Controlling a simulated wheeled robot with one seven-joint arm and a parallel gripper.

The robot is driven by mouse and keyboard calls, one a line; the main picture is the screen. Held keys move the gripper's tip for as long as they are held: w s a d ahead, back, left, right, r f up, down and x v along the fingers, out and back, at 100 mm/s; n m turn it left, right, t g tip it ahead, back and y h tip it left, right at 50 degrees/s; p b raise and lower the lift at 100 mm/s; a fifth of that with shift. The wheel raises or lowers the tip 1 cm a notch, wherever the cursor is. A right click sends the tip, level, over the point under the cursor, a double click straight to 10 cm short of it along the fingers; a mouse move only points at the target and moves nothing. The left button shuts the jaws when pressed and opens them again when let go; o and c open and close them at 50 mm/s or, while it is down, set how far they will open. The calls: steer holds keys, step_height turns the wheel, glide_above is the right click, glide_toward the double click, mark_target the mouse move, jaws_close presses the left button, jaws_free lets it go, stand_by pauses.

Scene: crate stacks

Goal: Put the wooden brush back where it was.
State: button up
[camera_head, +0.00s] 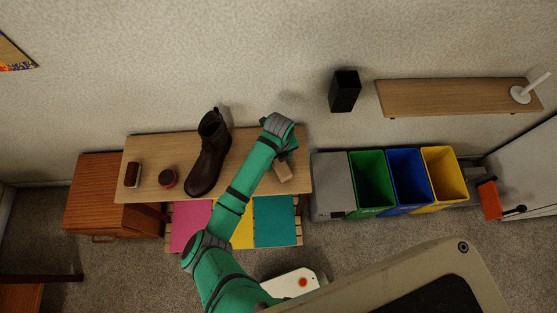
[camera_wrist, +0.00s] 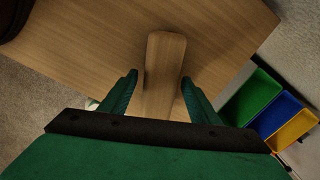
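The wooden brush (camera_wrist: 165,62) is a plain, light tan block with a rounded far end. In the wrist view it lies between the two green fingers of my gripper (camera_wrist: 159,76), over the wooden table (camera_wrist: 225,30). A strip of table shows between the brush and the left finger, so my gripper looks open around it. In the head view the brush (camera_head: 284,172) shows just below my gripper (camera_head: 284,155), near the right end of the table (camera_head: 300,182). Whether the brush rests on the tabletop is hard to tell.
A dark boot (camera_head: 207,160), a round red-and-black tin (camera_head: 168,178) and a dark brown item with a pale edge (camera_head: 132,174) stand left on the table. Green, blue and yellow bins (camera_head: 372,180) stand right of it. A black speaker (camera_head: 345,91) hangs above.

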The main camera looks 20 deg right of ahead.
mark_target(278, 161)
step_height(278, 161, up, 12)
steer(key=shift+r, duration=0.15)
stand_by(0.7)
stand_by(0.5)
